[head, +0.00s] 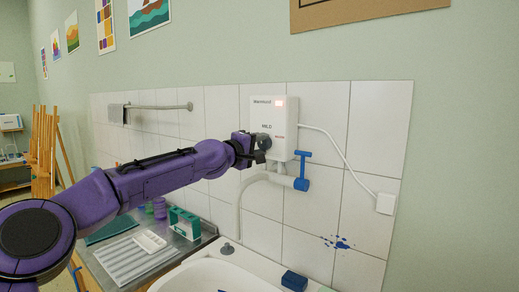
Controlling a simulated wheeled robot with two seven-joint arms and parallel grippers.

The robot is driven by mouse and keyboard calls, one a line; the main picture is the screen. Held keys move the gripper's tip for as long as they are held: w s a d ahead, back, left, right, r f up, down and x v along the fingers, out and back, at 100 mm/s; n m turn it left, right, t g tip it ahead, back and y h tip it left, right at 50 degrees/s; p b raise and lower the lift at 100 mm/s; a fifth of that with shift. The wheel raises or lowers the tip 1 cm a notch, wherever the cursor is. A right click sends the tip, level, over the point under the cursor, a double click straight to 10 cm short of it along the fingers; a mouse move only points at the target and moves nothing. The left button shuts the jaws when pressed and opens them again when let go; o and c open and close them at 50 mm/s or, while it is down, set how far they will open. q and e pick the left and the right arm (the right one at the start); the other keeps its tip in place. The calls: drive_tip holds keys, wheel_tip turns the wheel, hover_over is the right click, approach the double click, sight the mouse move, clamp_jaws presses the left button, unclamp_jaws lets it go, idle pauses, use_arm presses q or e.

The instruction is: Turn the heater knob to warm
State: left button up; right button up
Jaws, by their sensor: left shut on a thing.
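A white water heater (287,112) hangs on the tiled wall, with a small lit reddish window at its top and small print on its front. One word on it seems to read MILD. My left gripper (262,148) is at the lower left of the heater's front, shut on the knob. The knob itself is mostly hidden behind the gripper, so its pointer setting cannot be seen. My right gripper does not show.
A blue lever handle (303,172) sits on the pipe below the heater. A sink (205,275) and a metal counter (198,240) with a green caddy (184,223) lie below. A towel rail (160,106) is on the wall at left.

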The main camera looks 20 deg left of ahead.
use_arm(q)
drive_tip(key=m, duration=0.1)
drive_tip(key=m+b, duration=0.1)
drive_tip(key=m, duration=0.2)
drive_tip(key=shift+f+m+b, duration=0.25)
drive_tip(key=shift+m+b, duration=0.05)
drive_tip(key=shift+m, duration=0.1)
drive_tip(key=m+b, duration=0.1)
drive_tip(key=m, duration=0.2)
drive_tip(key=shift+m, duration=0.3)
drive_tip(key=m+b, duration=0.1)
drive_tip(key=m, duration=0.2)
drive_tip(key=shift+f+m, duration=0.1)
drive_tip(key=shift+m, duration=1.9)
drive_tip(key=o, duration=0.8)
drive_tip(key=shift+o, duration=1.3)
drive_tip(key=shift+a, duration=0.15)
